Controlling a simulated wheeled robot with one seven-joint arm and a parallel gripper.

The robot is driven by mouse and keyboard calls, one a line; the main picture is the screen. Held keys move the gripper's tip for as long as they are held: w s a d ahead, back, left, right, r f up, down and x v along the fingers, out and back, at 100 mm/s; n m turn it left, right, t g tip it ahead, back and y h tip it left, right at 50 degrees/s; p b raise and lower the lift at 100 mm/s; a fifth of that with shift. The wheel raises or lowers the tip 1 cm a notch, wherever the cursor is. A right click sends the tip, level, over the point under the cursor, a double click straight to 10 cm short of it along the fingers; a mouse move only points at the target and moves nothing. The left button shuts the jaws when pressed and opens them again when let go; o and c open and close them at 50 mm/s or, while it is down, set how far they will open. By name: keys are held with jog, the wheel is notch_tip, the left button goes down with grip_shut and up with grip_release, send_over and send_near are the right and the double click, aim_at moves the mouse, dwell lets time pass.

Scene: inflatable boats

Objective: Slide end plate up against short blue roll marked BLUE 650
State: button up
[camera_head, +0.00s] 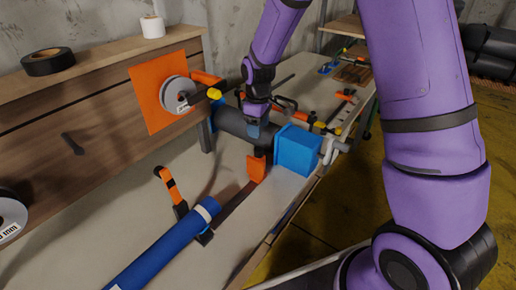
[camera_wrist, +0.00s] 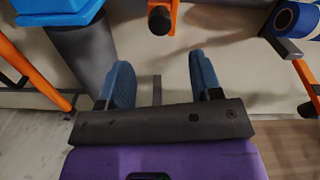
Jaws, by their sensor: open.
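A blue roll (camera_head: 160,250) with a white band near its far end lies on the bench in the lower head view. Its end shows at the top right of the wrist view (camera_wrist: 295,18). No BLUE 650 marking is readable. I cannot tell for sure which part is the end plate; an orange upright stop (camera_head: 257,168) on a dark rail (camera_head: 238,205) stands beyond the blue roll's banded end, apart from it. My gripper (camera_head: 256,130) is above the bench by the grey roll. In the wrist view its blue fingers (camera_wrist: 158,65) are apart with nothing held between them.
A grey roll (camera_head: 236,122) and a blue block (camera_head: 297,152) are close to my gripper. An orange and black clamp (camera_head: 170,187) stands left of the rail. An orange square plate (camera_head: 149,95) leans by the wooden drawer unit. Bare bench (camera_head: 95,215) lies left.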

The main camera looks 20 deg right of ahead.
aim_at(258, 149)
notch_tip(258, 149, down, 9)
jog(key=shift+f, duration=0.2)
jog(key=shift+c, duration=0.4)
grip_shut()
jog(key=shift+a, duration=0.1)
